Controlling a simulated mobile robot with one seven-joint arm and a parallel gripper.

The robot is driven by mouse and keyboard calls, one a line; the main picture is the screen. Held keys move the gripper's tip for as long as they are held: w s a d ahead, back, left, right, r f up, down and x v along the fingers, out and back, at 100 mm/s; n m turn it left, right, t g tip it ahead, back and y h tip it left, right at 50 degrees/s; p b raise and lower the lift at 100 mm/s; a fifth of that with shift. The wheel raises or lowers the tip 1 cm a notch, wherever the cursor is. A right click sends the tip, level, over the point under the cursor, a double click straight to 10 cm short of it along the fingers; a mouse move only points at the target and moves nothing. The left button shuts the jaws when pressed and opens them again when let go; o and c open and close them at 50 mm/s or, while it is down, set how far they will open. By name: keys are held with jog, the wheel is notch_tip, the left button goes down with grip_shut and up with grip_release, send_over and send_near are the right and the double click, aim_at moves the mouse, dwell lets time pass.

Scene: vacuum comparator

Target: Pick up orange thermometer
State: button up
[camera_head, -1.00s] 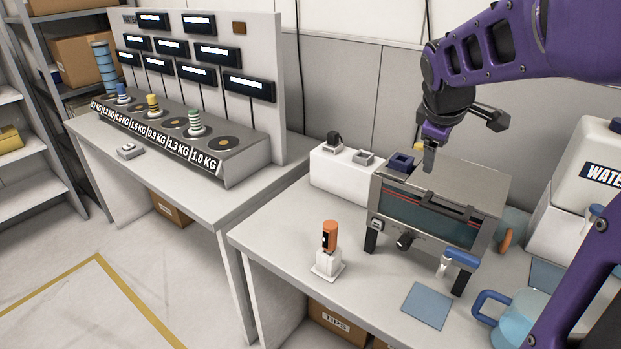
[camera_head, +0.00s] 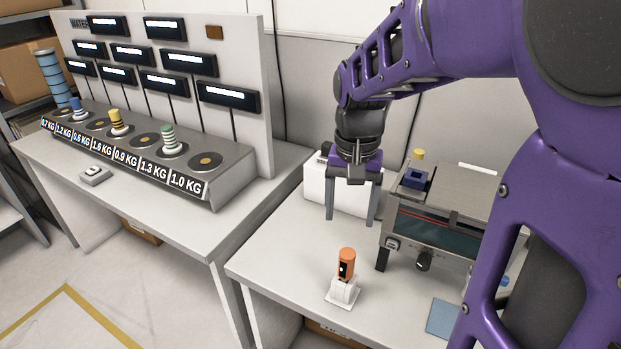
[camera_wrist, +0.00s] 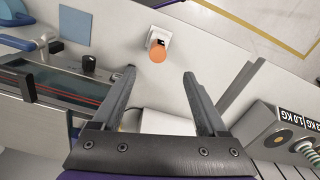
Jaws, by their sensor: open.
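The orange thermometer (camera_head: 347,262) stands upright in a white holder (camera_head: 343,292) near the front edge of the right-hand table. In the wrist view the thermometer (camera_wrist: 158,52) shows end-on, beyond the fingertips and between their lines. My gripper (camera_head: 350,222) is open and empty, pointing down. It is above and behind the thermometer, apart from it. In the wrist view both fingers of my gripper (camera_wrist: 158,72) are spread wide.
A metal box with a glass front (camera_head: 435,233) stands on legs right of the thermometer. A white block (camera_head: 318,185) stands behind my gripper. A blue pad (camera_head: 443,318) lies at front right. The left table holds a weight panel (camera_head: 130,150). The table around the holder is clear.

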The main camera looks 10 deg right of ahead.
aim_at(346, 266)
jog(key=f, duration=0.5)
jog(key=f+b, duration=0.1)
jog(key=f, duration=0.4)
jog(key=f+b, duration=0.1)
jog(key=f, duration=0.5)
jog(key=shift+d, duration=0.25)
jog(key=shift+c, duration=0.3)
grip_shut()
